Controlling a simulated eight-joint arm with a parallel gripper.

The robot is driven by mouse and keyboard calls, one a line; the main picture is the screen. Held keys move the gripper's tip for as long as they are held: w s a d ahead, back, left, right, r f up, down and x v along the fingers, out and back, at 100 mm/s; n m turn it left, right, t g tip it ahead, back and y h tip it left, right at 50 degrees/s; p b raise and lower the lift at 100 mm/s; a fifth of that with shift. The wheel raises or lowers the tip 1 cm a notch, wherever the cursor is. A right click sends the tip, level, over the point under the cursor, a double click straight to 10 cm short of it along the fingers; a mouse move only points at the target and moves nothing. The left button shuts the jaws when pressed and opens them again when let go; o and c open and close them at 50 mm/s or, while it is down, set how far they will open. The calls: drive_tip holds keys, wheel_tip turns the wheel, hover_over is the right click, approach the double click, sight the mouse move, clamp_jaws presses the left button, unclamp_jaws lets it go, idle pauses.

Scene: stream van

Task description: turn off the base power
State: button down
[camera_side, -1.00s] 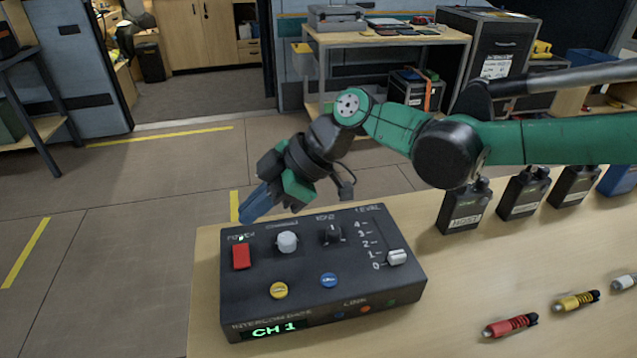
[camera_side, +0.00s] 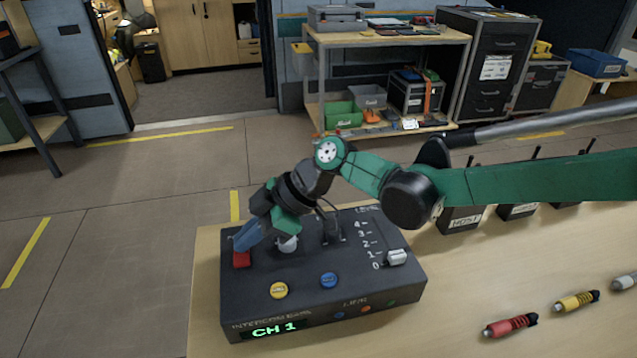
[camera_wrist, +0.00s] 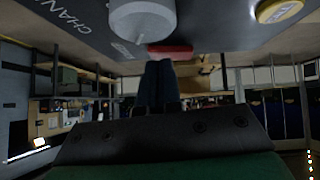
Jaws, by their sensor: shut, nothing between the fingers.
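The intercom base (camera_side: 300,305) is a dark box on the wooden table, with a green lit "CH 1" display on its front. Its red power switch (camera_side: 241,260) is at the left of the top face. It also shows in the wrist view (camera_wrist: 170,50). My gripper (camera_side: 240,243) is shut and empty, its blue fingertips at the far edge of the red switch and covering part of it. I cannot tell whether they touch. The grey channel knob (camera_side: 287,246) is just right of my fingers, partly hidden by my gripper. The power light is hidden behind my gripper.
The base also has a yellow button (camera_side: 279,290), a blue button (camera_side: 329,280) and a white level slider (camera_side: 397,257). Dark radios (camera_side: 460,219) stand behind right. A red connector (camera_side: 510,326) and a yellow connector (camera_side: 576,301) lie at right.

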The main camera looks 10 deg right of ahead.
drive_tip(key=shift+s, duration=0.1)
drive_tip(key=shift+s+r, duration=0.15)
drive_tip(key=shift+s, duration=0.55)
drive_tip(key=r, duration=0.4)
drive_tip(key=shift+w+d+r, duration=0.25)
drive_tip(key=shift+w+r, duration=0.05)
drive_tip(key=shift+r, duration=0.05)
drive_tip(key=v, duration=0.9)
drive_tip(key=shift+w, duration=0.6)
drive_tip(key=shift+d, duration=0.15)
